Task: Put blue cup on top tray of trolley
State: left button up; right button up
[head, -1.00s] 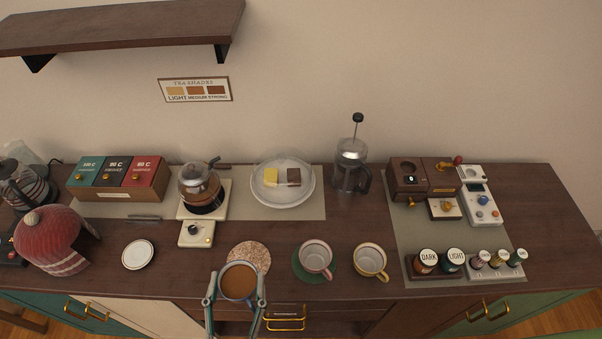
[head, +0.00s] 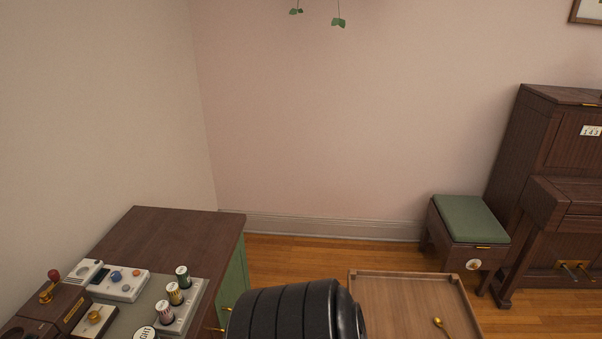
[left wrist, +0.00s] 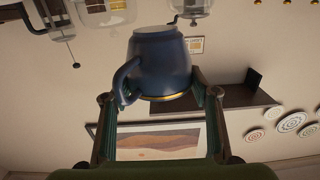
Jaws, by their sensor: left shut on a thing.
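In the left wrist view, a dark blue cup (left wrist: 160,62) with a gold rim and a handle at picture left sits between the fingers of my left gripper (left wrist: 158,97), which is shut on it. The picture is upside down, so the gold rim shows low; the inside of the cup is hidden. In the head view, the wooden top tray of the trolley (head: 395,300) shows at the bottom right of centre, with a raised edge. A small gold spoon (head: 440,324) lies on it. The cup and both grippers are out of the head view.
My black ribbed arm part covers the bottom middle of the head view. The counter (head: 165,235) is at left, with shaker jars (head: 174,293) and a white device (head: 120,283). A green-topped stool (head: 468,218) and a piano (head: 550,190) stand beyond the trolley. Most visible tray surface is clear.

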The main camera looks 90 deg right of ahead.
aim_at(376, 296)
jog(key=k+j+z, duration=0.1)
jog(key=z, duration=0.35)
jog(key=k+j+z, duration=0.1)
jog(key=z, duration=0.35)
jog(key=l+z, duration=0.1)
jog(key=z, duration=0.35)
jog(key=l+z, duration=0.1)
jog(key=z, duration=0.35)
jog(key=l+z, duration=0.15)
jog(key=z, duration=0.3)
jog(key=l+z, duration=0.15)
jog(key=z, duration=0.3)
jog(key=l+z, duration=0.1)
jog(key=z, duration=0.3)
jog(key=l+z, duration=0.1)
jog(key=z, duration=0.35)
